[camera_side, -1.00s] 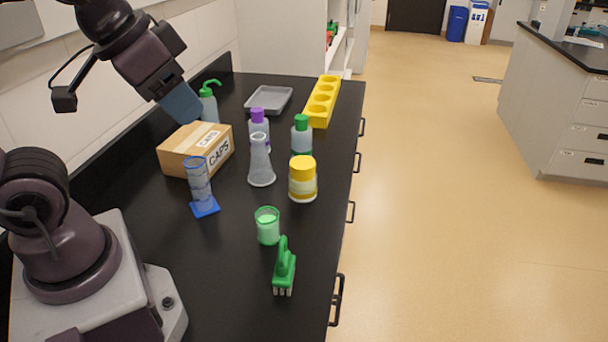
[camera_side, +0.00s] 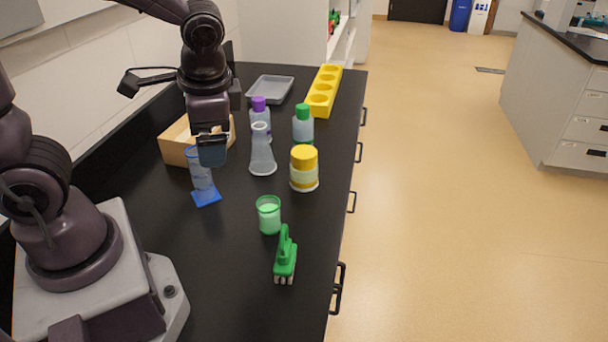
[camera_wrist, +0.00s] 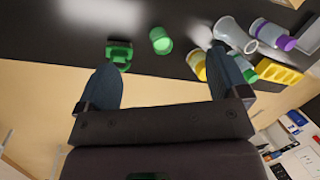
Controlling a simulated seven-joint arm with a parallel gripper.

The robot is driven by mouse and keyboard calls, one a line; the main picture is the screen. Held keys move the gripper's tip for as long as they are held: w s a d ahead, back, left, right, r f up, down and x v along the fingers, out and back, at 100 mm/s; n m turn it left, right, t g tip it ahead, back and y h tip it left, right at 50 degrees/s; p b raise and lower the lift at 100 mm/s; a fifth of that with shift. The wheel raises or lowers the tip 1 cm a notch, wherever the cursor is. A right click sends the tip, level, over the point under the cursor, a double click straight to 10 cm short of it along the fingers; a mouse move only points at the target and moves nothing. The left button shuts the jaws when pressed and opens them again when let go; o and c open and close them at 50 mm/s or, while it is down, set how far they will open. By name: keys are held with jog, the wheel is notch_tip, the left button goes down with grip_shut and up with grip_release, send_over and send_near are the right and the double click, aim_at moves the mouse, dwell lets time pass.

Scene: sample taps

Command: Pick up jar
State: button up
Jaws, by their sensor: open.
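The jar (camera_side: 304,180) has a yellow lid and a pale label with a yellow band. It stands upright on the black bench, right of the conical flask. My gripper (camera_side: 212,156) is left of the jar and higher, above the graduated cylinder (camera_side: 201,177) and in front of the cardboard box. In the wrist view the jar (camera_wrist: 195,66) is partly hidden behind the right finger. My gripper (camera_wrist: 163,78) is open there, with nothing between its two blue fingers.
A clear flask (camera_side: 262,155), purple-capped bottle (camera_side: 260,116) and green-capped bottle (camera_side: 303,127) stand close behind or beside the jar. A green beaker (camera_side: 269,216) and green brush (camera_side: 285,258) are in front. The cardboard box (camera_side: 176,150), grey tray (camera_side: 270,88) and yellow rack (camera_side: 323,92) lie farther back.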

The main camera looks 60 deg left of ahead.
jog(key=w+a+f+m+g+y, duration=0.2)
jog(key=w+a+f+m+y, duration=0.1)
jog(key=a+f+m+y, duration=0.25)
jog(key=m+t+y, duration=0.5)
jog(key=m+t, duration=0.9)
jog(key=m, duration=0.4)
send_over(304, 151)
jog(key=v, duration=0.3)
notch_tip(304, 151, down, 6)
jog(key=shift+a+f, duration=0.15)
jog(key=shift+f+m+t+h, duration=0.2)
jog(key=shift+m+t+h, duration=0.05)
jog(key=shift+t, duration=0.15)
notch_tip(304, 151, down, 6)
jog(key=shift+r, duration=0.1)
jog(key=shift+w+a+f, duration=0.3)
jog(key=shift+w+a, duration=0.7)
jog(key=shift+w, duration=0.1)
jog(key=c, duration=1.3)
